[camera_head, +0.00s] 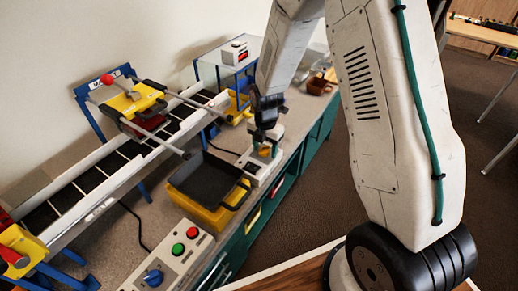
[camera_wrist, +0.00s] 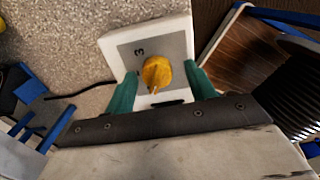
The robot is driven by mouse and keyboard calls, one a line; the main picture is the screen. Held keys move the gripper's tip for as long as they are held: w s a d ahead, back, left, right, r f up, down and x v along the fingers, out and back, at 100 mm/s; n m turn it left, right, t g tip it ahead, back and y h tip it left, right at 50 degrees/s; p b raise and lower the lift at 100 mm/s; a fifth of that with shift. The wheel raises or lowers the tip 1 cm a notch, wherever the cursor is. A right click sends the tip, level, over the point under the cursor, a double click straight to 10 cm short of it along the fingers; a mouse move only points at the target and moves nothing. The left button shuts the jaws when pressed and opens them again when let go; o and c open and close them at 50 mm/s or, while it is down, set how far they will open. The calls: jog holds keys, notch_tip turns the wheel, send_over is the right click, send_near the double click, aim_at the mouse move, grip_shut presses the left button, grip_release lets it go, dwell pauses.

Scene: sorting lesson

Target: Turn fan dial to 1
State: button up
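The fan dial is a yellow knob (camera_wrist: 157,73) on a grey plate of a white box (camera_wrist: 108,44). In the wrist view a "3" shows at the plate's upper left; other marks are hidden or unreadable. A ridge on the knob points toward the bottom of the picture. My gripper (camera_wrist: 161,80) is open, with one green finger on each side of the knob. I cannot tell whether the fingers touch it. In the head view my gripper (camera_head: 266,133) is over the white box (camera_head: 254,178), and it mostly hides the knob.
A yellow bin (camera_head: 205,217) with a dark inside stands left of the box. A control box (camera_head: 168,262) with red and green buttons and a blue dial is nearer the front. A conveyor (camera_head: 108,183) runs along the left. A glass-topped stand (camera_head: 226,57) is behind.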

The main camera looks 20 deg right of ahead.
aim_at(265, 148)
notch_tip(265, 148, up, 8)
jog(key=shift+f, duration=0.1)
dwell(0.4)
dwell(0.4)
jog(key=m, duration=0.1)
jog(key=s+m, duration=0.1)
jog(key=shift+m+g, duration=0.3)
jog(key=s+r+m+t, duration=0.1)
jog(key=s+r+m, duration=1)
jog(key=s, duration=0.3)
jog(key=s+d+r+m+t, duration=0.1)
jog(key=s+r+m, duration=1)
jog(key=s+r, duration=0.2)
jog(key=shift+s+d+m, duration=0.2)
jog(key=shift+s+m, duration=0.2)
jog(key=shift+s, duration=0.7)
